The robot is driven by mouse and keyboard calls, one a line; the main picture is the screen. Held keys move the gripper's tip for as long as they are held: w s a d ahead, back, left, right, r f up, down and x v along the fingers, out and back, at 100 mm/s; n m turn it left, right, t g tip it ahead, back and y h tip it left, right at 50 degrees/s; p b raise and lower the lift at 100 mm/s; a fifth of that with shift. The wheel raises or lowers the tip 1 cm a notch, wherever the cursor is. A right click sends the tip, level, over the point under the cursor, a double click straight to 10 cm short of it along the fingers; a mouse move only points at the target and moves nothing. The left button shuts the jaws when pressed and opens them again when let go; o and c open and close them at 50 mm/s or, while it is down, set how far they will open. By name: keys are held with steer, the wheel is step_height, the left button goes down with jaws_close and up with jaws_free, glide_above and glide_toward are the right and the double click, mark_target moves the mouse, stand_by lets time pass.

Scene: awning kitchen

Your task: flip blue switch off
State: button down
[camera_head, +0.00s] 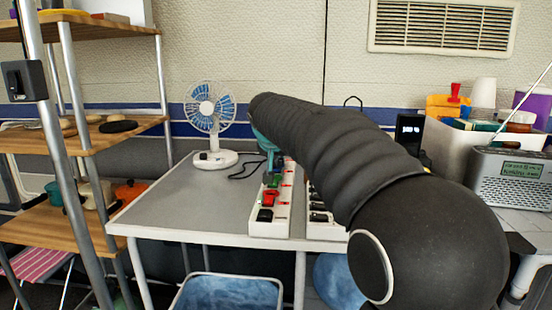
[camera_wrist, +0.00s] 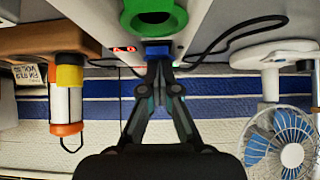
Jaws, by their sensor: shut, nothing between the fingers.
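The blue switch (camera_wrist: 157,49) shows in the wrist view on the end of a white power strip (camera_wrist: 183,40). My gripper (camera_wrist: 159,68) is shut and empty, with its fingertips right at the blue switch; I cannot tell whether they touch it. A large green part (camera_wrist: 155,16) sits beside the blue switch on the strip. In the head view the white power strip (camera_head: 268,222) lies on the grey table, with red, green and black parts along it. There my arm hides much of the area, and I cannot make out the blue switch or its position.
A second strip (camera_head: 318,226) lies to the right, partly behind my arm. A white fan (camera_head: 209,115) stands at the back of the grey table (camera_head: 185,200), whose left part is clear. A shelf (camera_head: 85,140) is at left, a grey radio (camera_head: 510,178) at right.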

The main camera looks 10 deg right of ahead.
steer(key=shift+r+p, duration=0.35)
steer(key=shift+r, duration=0.15)
step_height(320, 180, up, 4)
steer(key=shift+w+f+p, duration=0.1)
steer(key=shift+p, duration=0.95)
steer(key=v, duration=0.9)
steer(key=shift+w+r, duration=0.3)
steer(key=shift+r, duration=0.1)
steer(key=shift+d, duration=0.1)
